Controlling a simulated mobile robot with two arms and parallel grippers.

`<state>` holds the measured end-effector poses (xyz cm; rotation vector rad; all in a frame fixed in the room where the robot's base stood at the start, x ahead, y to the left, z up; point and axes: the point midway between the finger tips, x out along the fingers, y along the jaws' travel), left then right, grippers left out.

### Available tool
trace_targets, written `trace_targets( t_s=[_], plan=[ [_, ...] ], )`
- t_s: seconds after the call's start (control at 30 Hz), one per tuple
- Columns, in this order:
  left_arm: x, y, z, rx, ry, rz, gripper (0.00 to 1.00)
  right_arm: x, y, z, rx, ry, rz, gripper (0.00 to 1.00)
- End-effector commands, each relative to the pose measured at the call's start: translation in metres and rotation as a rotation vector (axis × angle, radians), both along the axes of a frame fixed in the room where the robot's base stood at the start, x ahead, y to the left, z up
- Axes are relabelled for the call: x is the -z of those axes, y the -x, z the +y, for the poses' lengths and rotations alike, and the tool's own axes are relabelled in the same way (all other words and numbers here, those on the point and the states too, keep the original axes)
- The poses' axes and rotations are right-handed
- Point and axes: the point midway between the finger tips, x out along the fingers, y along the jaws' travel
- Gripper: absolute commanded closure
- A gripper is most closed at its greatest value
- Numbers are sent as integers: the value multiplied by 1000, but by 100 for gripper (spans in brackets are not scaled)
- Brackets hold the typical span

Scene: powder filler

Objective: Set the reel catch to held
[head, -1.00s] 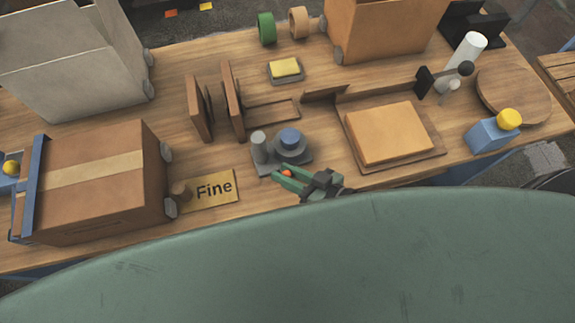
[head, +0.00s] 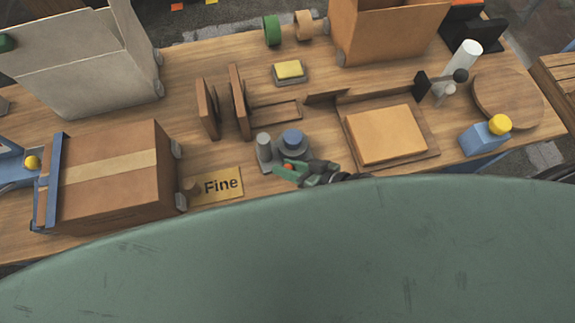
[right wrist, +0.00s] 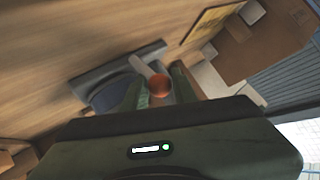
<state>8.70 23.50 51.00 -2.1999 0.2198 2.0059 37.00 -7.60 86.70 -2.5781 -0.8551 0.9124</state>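The reel unit is a grey base with a blue-topped round reel (head: 292,139) and a short grey post (head: 264,148), near the table's front edge. An orange-red ball knob (head: 290,167) sits at its front; it also shows in the right wrist view (right wrist: 159,87). I take this knob to be part of the catch; its setting cannot be read. My right gripper (head: 288,171) is at the knob, its green fingers on either side of it. In the right wrist view the fingers (right wrist: 160,85) look apart, with the knob between them. My left gripper is out of view.
A "Fine" card (head: 222,187) and a taped brown box (head: 115,175) lie left of the unit. Upright brown boards (head: 240,103) and a yellow block (head: 290,69) stand behind it. A wooden tray (head: 432,158) with a tan slab is to the right.

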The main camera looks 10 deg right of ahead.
Motion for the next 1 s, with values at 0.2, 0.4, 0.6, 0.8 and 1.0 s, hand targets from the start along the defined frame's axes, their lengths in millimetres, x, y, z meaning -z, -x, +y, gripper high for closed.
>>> trace_targets(
  t_s=[0.2, 0.4, 0.6, 0.8, 1.0],
  plan=[
    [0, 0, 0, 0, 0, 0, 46, 0, 0, 0, 0, 0, 0, 54],
    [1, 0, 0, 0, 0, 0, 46, -1, 2, -2, 0, 0, 0, 54],
    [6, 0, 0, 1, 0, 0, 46, -12, 21, -19, -2, 2, 2, 54],
    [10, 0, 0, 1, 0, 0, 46, -28, 41, -39, 0, 1, 3, 54],
    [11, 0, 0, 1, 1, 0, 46, -37, 49, -47, 0, -1, 1, 54]
  ],
)
